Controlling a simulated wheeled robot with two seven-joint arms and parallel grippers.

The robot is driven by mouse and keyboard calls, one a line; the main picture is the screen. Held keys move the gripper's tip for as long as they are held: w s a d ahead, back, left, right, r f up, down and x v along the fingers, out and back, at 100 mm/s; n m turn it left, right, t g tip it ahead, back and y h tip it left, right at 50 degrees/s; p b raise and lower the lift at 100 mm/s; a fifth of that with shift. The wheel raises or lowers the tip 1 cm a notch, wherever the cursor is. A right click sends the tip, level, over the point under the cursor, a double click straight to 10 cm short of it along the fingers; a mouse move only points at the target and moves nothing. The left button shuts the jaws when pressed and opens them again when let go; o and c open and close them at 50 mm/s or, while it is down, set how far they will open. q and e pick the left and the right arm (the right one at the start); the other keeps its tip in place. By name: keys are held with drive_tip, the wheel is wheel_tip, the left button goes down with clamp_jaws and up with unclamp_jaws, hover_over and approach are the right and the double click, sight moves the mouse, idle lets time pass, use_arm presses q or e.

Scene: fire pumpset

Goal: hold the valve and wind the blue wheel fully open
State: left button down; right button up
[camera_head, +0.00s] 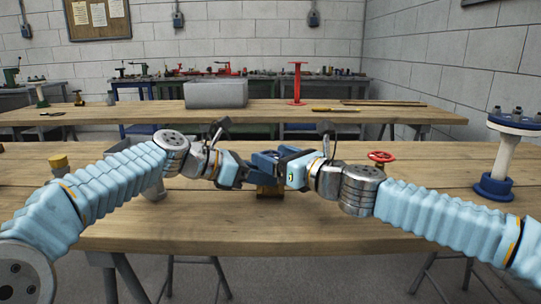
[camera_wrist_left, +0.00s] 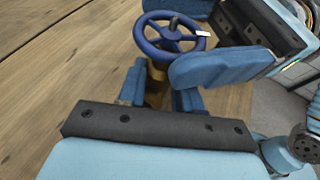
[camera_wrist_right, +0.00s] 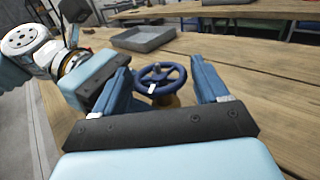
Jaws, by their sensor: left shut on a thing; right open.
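The valve has a brass body (camera_head: 270,191) and a blue wheel (camera_wrist_right: 160,76) with a small white mark. It stands upright on the front bench, partly hidden by my grippers in the head view. My left gripper (camera_wrist_left: 158,92) is shut on the brass body below the wheel, as the left wrist view shows. The blue wheel also shows in the left wrist view (camera_wrist_left: 172,45). My right gripper (camera_wrist_right: 163,85) is open, with one finger on each side of the wheel and visible gaps between the fingers and the rim.
A red-wheeled valve (camera_head: 382,157) stands right of the grippers, behind my right arm. A grey tray (camera_head: 215,94) and red stand (camera_head: 297,84) are on the back bench.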

drive_tip(key=shift+x, duration=0.8)
drive_tip(key=c, duration=0.8)
drive_tip(key=shift+g+y, duration=0.3)
drive_tip(key=shift+y, duration=0.1)
drive_tip(key=n+g+y, duration=0.2)
drive_tip(key=n+g, duration=0.1)
drive_tip(key=shift+r+n+g+y, duration=0.1)
drive_tip(key=shift+n+g+y, duration=0.2)
drive_tip(key=shift+g+y, duration=0.1)
drive_tip(key=shift+n+g+y, duration=0.7)
drive_tip(key=shift+n+g, duration=0.4)
drive_tip(key=shift+g, duration=0.7)
